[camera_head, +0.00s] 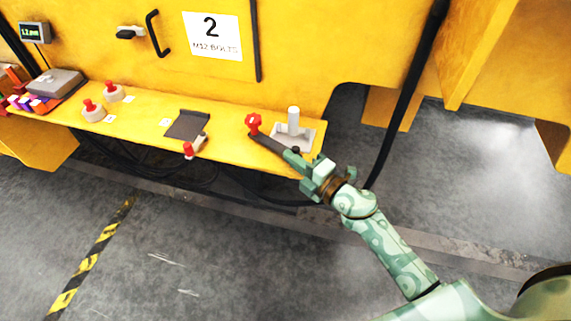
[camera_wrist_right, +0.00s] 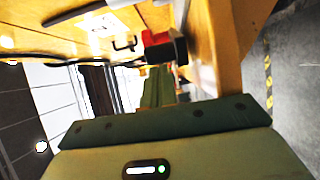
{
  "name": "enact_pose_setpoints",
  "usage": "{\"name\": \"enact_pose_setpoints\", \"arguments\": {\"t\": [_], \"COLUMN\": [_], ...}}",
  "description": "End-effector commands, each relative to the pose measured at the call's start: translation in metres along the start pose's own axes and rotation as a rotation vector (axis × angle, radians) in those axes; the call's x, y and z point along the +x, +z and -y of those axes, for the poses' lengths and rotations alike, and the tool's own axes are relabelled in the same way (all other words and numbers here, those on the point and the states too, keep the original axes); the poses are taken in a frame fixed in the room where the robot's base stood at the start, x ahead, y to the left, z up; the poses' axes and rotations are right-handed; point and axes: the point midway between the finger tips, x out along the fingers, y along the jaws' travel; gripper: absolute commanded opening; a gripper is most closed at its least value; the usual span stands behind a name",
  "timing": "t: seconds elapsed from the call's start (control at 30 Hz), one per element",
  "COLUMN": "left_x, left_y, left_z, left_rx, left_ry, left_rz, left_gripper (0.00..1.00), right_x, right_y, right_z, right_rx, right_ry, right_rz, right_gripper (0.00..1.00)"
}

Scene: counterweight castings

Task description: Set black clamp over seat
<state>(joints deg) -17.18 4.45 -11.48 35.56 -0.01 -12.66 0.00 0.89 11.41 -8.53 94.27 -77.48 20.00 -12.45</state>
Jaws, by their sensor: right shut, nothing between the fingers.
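A black clamp bar (camera_head: 268,143) with a red knob (camera_head: 253,121) lies at the right part of the yellow shelf, in front of a light grey seat (camera_head: 306,140) with an upright pale post (camera_head: 293,120). My right gripper (camera_head: 291,156) is shut with nothing between its fingers. Its fingertips are close to the bar's near right end; I cannot tell whether they touch. In the right wrist view a red and black part (camera_wrist_right: 163,46) shows just beyond the green fingers (camera_wrist_right: 158,88). My left gripper is not in view.
On the yellow shelf (camera_head: 231,147) stand a dark plate (camera_head: 186,124) with a red-knobbed piece (camera_head: 194,147) at its front, and two red-topped pieces (camera_head: 93,112) further left. A grey box (camera_head: 55,83) and coloured items are at far left. A black cable hangs right of the shelf.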

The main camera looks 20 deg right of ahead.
Motion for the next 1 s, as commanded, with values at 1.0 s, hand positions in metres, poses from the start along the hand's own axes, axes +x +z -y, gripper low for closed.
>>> {"name": "enact_pose_setpoints", "arguments": {"t": [1.0], "left_x": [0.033], "left_y": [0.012], "left_z": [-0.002], "left_rx": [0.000], "left_ry": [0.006], "left_rz": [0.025], "left_gripper": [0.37], "right_x": [0.011], "right_y": [0.060], "right_z": [-0.001], "right_rx": [0.004], "right_ry": [0.002], "right_rz": [-0.275], "right_gripper": [0.00]}}
